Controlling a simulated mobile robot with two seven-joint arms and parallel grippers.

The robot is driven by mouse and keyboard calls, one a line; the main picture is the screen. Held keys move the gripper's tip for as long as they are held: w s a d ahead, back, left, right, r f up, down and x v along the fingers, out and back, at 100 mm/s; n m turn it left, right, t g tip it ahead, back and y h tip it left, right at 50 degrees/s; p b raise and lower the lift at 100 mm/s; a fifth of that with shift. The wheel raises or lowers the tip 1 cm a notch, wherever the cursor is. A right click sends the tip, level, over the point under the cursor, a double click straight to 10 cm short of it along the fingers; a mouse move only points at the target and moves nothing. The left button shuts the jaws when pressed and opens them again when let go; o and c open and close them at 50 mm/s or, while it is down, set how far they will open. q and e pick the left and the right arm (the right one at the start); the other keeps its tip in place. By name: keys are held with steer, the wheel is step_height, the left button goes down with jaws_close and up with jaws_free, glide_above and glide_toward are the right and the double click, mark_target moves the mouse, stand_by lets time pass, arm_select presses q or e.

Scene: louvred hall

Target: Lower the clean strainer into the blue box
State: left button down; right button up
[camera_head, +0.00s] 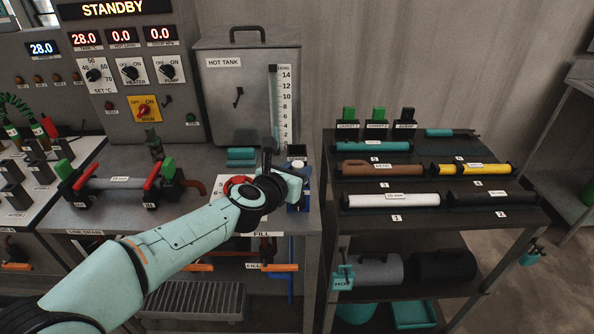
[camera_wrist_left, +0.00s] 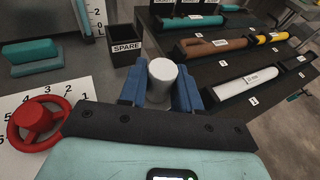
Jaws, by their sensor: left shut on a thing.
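My left gripper (camera_head: 300,184) reaches in from the left to the right end of the steel bench. It is shut on a white cylinder, taken as the clean strainer (camera_wrist_left: 162,80), which stands between two blue fingers in the left wrist view. In the head view only the strainer's pale top (camera_head: 298,164) shows above the gripper; its lower end is hidden. Blue surfaces show around the grip, but I cannot make out a separate blue box. My right gripper is not in view.
A black SPARE holder (camera_wrist_left: 125,48) stands just beyond the grip. A red handwheel (camera_wrist_left: 35,120) on a numbered plate is to the left. The dark rack (camera_head: 420,222) at right holds labelled cylinders. The hot tank (camera_head: 240,90) stands behind.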

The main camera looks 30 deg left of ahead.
arm_select(q)
steer(key=c, duration=0.7)
jaws_free()
steer(key=shift+s+d+r+p, duration=0.1)
steer(key=shift+s+r+p, duration=0.65)
steer(key=shift+r, duration=0.2)
steer(key=shift+s+r+p, duration=0.6)
steer(key=shift+r+p, duration=0.15)
steer(key=shift+r, duration=0.2)
steer(key=shift+s+d+r+p, duration=0.1)
steer(key=shift+s+r+p, duration=0.65)
steer(key=shift+r, duration=0.2)
